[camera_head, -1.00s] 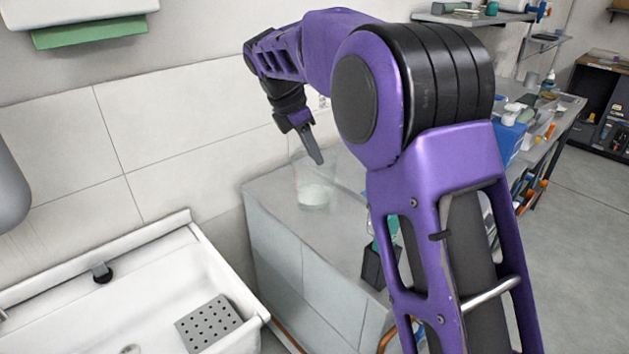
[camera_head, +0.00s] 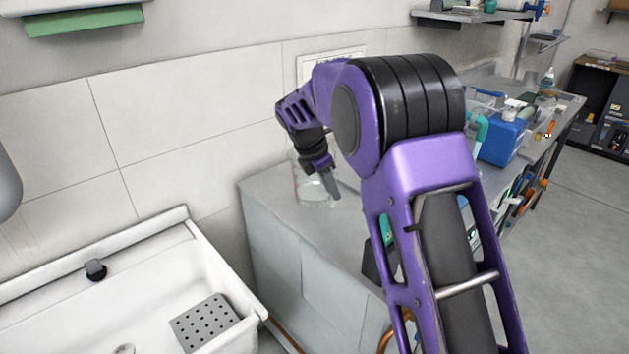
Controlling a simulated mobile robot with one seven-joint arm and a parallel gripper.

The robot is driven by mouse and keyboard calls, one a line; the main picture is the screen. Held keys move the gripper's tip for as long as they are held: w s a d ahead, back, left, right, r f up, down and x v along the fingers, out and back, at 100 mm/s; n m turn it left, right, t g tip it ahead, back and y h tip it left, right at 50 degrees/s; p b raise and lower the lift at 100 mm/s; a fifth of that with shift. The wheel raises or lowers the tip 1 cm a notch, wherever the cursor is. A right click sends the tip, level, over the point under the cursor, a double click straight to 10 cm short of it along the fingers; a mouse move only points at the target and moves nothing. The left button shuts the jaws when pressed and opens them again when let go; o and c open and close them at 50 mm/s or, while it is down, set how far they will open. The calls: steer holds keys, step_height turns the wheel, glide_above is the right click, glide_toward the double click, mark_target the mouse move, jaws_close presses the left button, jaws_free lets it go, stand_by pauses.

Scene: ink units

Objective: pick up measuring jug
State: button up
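The measuring jug (camera_head: 313,192) is a clear, see-through vessel standing upright on the grey counter (camera_head: 272,195), near the wall. My gripper (camera_head: 333,194) points down at the jug, and its dark finger overlaps the jug's right side in the picture. Only one finger shows clearly, so I cannot tell how far apart the fingers are or whether they touch the jug. The upper part of the jug is partly hidden behind my gripper.
A white sink (camera_head: 165,295) with a perforated grey plate (camera_head: 204,321) lies at the left. A blue container (camera_head: 502,139) and other items crowd the bench at the right. A tiled wall (camera_head: 180,120) stands close behind the counter. My arm hides part of the counter.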

steer(key=x, duration=0.2)
steer(key=shift+w+d+f, duration=0.1)
steer(key=shift+f, duration=0.3)
steer(key=shift+c, duration=0.3)
jaws_close()
steer(key=shift+r, duration=0.1)
stand_by(0.6)
